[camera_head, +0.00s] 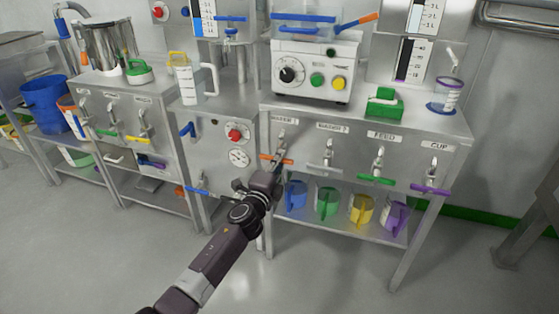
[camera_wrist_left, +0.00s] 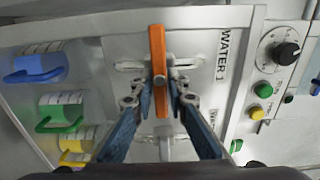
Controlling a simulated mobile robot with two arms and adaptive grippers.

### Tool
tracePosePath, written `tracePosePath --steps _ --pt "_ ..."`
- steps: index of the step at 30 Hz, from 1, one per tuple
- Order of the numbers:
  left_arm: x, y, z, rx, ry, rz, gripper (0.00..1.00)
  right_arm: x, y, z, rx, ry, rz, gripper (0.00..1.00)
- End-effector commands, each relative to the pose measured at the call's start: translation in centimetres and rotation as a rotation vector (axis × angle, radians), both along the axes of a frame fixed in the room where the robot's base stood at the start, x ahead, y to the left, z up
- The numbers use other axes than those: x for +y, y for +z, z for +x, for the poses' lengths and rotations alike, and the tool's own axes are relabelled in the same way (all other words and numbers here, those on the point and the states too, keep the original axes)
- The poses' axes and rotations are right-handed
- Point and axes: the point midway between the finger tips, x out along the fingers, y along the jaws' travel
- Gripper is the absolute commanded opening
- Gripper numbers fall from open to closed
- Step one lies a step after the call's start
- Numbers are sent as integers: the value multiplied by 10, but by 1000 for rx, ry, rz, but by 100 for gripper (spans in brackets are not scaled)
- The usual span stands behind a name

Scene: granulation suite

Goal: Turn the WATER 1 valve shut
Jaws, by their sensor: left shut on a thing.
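The WATER 1 valve has an orange bar handle (camera_head: 284,160) on the front panel of the right-hand bench, below its label. In the left wrist view the orange handle (camera_wrist_left: 158,62) lies between the fingers, parallel to the WATER 1 lettering (camera_wrist_left: 225,55). In the head view it lies nearly level, across the tap. My left gripper (camera_head: 270,172) reaches it from below and in front. In the left wrist view its fingers (camera_wrist_left: 158,88) are shut on the handle, one on each side. The gripper hides part of the tap. My right gripper is not in view.
The WATER 2 tap (camera_head: 329,153), green FEED handle (camera_head: 376,180) and purple CUP handle (camera_head: 430,189) are to the right. Blue (camera_head: 296,195), green (camera_head: 327,203) and yellow jugs (camera_head: 361,211) stand on the shelf below. A gauge panel (camera_head: 215,135) is to the left.

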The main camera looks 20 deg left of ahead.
Motion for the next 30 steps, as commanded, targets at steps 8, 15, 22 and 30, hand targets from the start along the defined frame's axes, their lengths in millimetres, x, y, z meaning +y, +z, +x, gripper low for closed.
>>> tracePosePath --steps 8,15,22,30 --pt "-1 -2 -1 3 -2 12 0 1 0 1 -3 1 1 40" --pt "-1 -2 -1 3 -2 10 20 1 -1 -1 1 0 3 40" --pt "0 -1 0 2 -1 10 32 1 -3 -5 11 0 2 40" --pt "0 -1 -5 1 -1 10 32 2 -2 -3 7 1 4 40"
